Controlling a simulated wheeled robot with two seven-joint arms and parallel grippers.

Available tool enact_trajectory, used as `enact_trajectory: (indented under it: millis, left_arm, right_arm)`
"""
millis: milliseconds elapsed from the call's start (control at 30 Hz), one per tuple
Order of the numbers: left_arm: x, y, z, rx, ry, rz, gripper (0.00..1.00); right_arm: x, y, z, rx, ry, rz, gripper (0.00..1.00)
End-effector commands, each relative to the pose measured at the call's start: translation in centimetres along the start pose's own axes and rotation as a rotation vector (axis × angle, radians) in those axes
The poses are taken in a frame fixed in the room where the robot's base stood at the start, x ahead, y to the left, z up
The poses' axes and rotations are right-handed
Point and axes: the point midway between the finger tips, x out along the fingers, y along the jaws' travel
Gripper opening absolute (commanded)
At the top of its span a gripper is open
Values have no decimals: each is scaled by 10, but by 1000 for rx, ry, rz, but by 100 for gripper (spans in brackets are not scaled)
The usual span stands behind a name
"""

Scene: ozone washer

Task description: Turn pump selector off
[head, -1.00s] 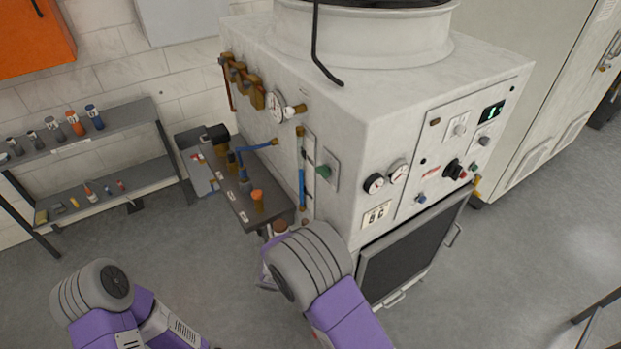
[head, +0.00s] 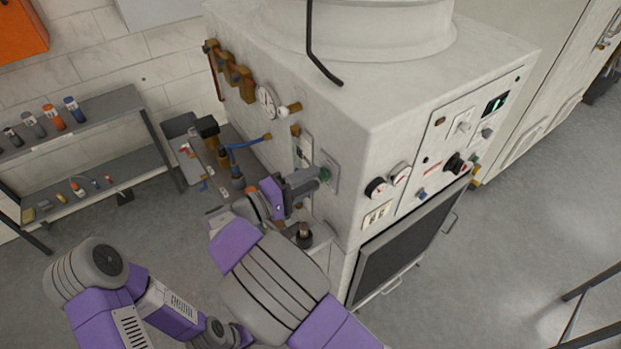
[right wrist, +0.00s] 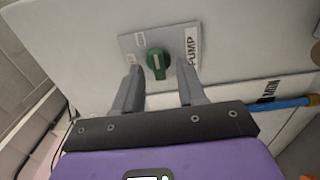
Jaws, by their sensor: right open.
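The pump selector is a green knob (right wrist: 157,63) on a light square plate marked PUMP, in the right wrist view. In the head view the knob (head: 325,174) sits on the near left face of the white washer cabinet (head: 400,105), partly covered by my gripper. My right gripper (head: 308,181) points at it from the left. In the right wrist view my right gripper (right wrist: 160,76) is open, one finger either side of the knob and slightly in front. I cannot tell whether either finger touches it. My left arm shows at lower left, but its gripper does not.
A small side table (head: 222,217) with blue tubing stands left of the cabinet, close to my right arm. A shelf (head: 85,125) with bottles stands at the left wall.

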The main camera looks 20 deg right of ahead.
Motion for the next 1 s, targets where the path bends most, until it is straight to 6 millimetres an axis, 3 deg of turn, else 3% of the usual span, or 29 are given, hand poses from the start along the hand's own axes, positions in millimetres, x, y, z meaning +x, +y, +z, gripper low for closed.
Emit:
enact_trajectory:
  millis: [367,667,1000]
  left_arm:
    - [0,0,0,0,-1,0,43]
    - [0,0,0,0,-1,0,43]
    - [-4,2,0,0,-1,0,43]
  right_arm:
    - [10,0,0,0,1,-2,40]
    - [10,0,0,-1,1,-2,0]
    - [10,1,0,-22,2,-2,0]
